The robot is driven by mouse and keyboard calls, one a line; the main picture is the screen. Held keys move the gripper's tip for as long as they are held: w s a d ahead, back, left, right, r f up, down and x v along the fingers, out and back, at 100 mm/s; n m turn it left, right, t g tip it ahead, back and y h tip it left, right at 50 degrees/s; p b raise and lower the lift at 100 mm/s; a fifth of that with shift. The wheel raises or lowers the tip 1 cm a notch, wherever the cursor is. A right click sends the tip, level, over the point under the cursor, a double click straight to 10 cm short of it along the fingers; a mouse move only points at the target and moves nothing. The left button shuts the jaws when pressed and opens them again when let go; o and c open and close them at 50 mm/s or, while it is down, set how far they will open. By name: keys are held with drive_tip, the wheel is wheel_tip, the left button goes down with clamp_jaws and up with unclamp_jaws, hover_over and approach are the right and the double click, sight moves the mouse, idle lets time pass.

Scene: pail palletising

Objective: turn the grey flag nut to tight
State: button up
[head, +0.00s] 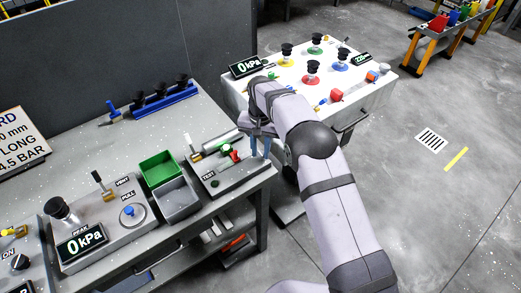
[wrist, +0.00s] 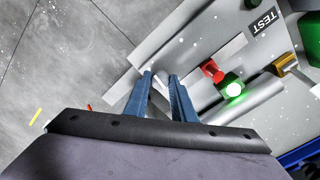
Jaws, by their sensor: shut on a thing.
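My gripper (wrist: 160,76) has two blue fingers, pointing at the edge of the grey test fixture (wrist: 252,62) in the wrist view. They are closed on a small pale grey part, which I take to be the grey flag nut; the fingers hide most of it, and I cannot tell its angle. In the head view the blue fingers of my gripper (head: 261,146) are at the right side of the test fixture (head: 232,178). A green lamp (wrist: 234,89) glows on the fixture beside a red part (wrist: 212,71).
Left of the fixture stand a green bin (head: 160,168) and a grey bin (head: 178,200). A gauge unit (head: 88,240) reads 0 kPa. A white panel table (head: 300,80) with coloured knobs stands behind my arm. A blue rack (head: 165,100) lies at the back of the bench.

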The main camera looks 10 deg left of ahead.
sight(261, 153)
drive_tip(key=shift+r, duration=0.1)
drive_tip(key=o, duration=1)
drive_tip(key=shift+r+b, duration=1.1)
drive_tip(key=shift+r, duration=2.5)
